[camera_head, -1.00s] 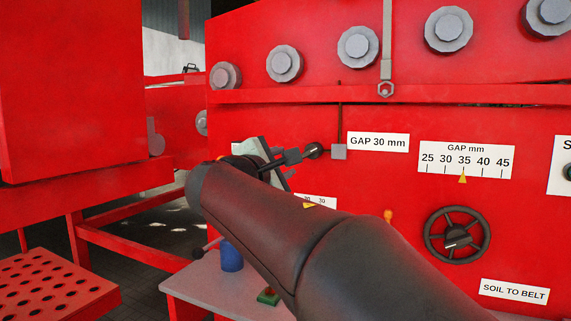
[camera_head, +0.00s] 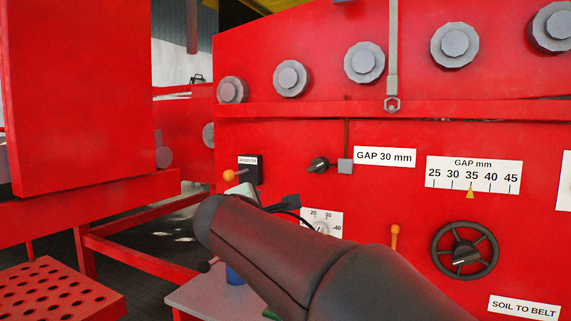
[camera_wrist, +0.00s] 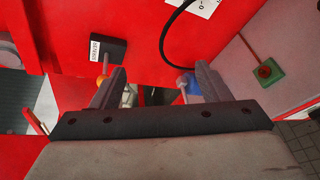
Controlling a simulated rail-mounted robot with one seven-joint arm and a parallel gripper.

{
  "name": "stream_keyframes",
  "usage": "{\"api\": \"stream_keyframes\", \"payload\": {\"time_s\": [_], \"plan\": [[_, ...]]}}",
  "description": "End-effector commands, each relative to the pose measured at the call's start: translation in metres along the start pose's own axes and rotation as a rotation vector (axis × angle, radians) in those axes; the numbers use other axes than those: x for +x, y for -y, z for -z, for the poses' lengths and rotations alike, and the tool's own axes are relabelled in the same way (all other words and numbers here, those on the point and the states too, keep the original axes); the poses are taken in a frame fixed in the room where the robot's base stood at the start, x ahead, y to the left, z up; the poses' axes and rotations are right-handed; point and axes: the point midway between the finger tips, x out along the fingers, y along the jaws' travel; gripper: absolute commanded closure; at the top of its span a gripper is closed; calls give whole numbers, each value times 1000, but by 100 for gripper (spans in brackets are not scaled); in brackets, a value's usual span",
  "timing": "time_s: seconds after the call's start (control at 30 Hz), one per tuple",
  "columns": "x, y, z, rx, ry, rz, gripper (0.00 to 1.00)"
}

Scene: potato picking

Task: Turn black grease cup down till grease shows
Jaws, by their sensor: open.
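The black grease cup (camera_head: 318,164) sits on the red panel beside a small grey block (camera_head: 345,166) with a thin brown line rising from it. It has a pale mark on its face, and I see no grease around it. My gripper (camera_head: 266,200) is open and empty, below and left of the cup and apart from it; my arm hides part of it. In the wrist view my gripper's two fingers (camera_wrist: 160,84) stand wide apart with nothing between them held. The cup does not show in the wrist view.
A black box with an orange-knobbed lever (camera_head: 229,175) is left of the cup. A dial plate (camera_head: 333,219), an orange lever (camera_head: 394,237) and a handwheel (camera_head: 464,250) lie below. A grey table (camera_head: 195,293) bears a blue cylinder (camera_head: 235,275). A green-and-red button box (camera_wrist: 265,72) shows too.

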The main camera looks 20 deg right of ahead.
Motion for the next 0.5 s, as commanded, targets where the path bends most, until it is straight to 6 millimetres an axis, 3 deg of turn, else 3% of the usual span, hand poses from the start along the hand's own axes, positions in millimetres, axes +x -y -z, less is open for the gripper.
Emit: {"api": "stream_keyframes", "payload": {"time_s": [0.1,0.23,0.3,0.37,0.5], "plan": [[3,18,67,156,-348,55,30],[-7,11,109,451,-621,10,30],[-9,-3,109,641,-692,-58,30],[-7,-14,95,809,-702,-138,30],[7,-22,29,1145,-557,-359,30]]}}
